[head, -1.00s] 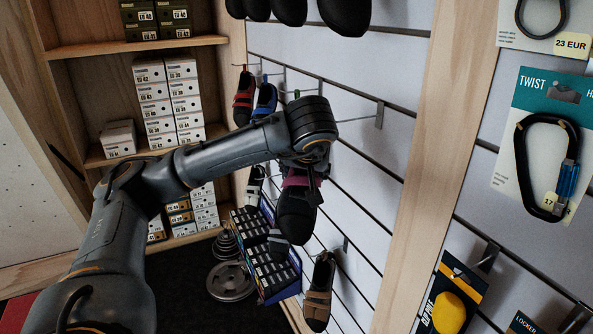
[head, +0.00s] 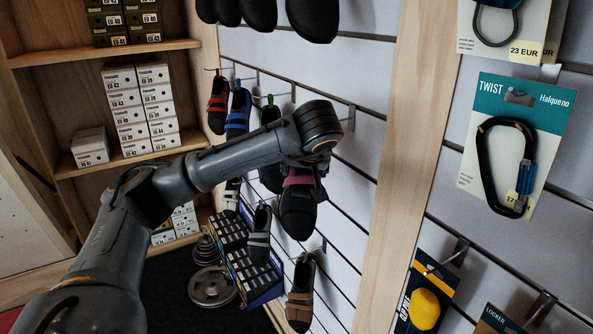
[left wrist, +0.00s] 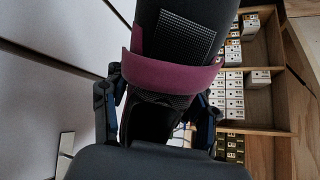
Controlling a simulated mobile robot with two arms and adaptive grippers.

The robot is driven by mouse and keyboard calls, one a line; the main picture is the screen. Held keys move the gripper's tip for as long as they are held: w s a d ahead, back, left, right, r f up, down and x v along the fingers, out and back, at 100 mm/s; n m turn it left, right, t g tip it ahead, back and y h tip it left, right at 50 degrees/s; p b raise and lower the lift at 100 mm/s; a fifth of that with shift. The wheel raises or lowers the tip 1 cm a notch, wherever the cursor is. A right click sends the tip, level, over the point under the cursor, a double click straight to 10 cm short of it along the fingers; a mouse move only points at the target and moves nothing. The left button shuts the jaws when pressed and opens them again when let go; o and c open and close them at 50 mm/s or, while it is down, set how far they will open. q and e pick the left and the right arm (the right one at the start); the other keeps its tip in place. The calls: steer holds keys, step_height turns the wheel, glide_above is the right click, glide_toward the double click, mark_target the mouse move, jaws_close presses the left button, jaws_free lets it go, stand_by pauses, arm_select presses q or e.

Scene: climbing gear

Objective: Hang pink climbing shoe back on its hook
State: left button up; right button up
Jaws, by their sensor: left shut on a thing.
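The pink climbing shoe (head: 298,210) is dark with a pink strap and hangs from my left gripper (head: 303,174), toe down, in front of the slatted wall. In the left wrist view the pink strap of the shoe (left wrist: 172,75) crosses between the two fingers of my left gripper (left wrist: 160,108), which are shut on the shoe. A hook (head: 349,118) sticks out from the wall just right of my left wrist; its rod is partly hidden behind the wrist. My right gripper is not in view.
Other shoes hang close by: a red one (head: 218,105), a blue one (head: 238,112), a grey one (head: 259,235) and a brown one (head: 300,295). Dark shoes (head: 312,18) hang above. A carabiner card (head: 515,145) hangs at the right. Shelves hold white boxes (head: 140,108).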

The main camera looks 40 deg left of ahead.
arm_select(q)
steer(key=shift+w+d, duration=0.3)
steer(key=shift+w, duration=0.5)
steer(key=shift+w+d+f, duration=0.15)
steer(key=shift+w+f, duration=0.45)
steer(key=shift+f, duration=0.05)
steer(key=o, duration=1.5)
steer(key=shift+d, duration=0.1)
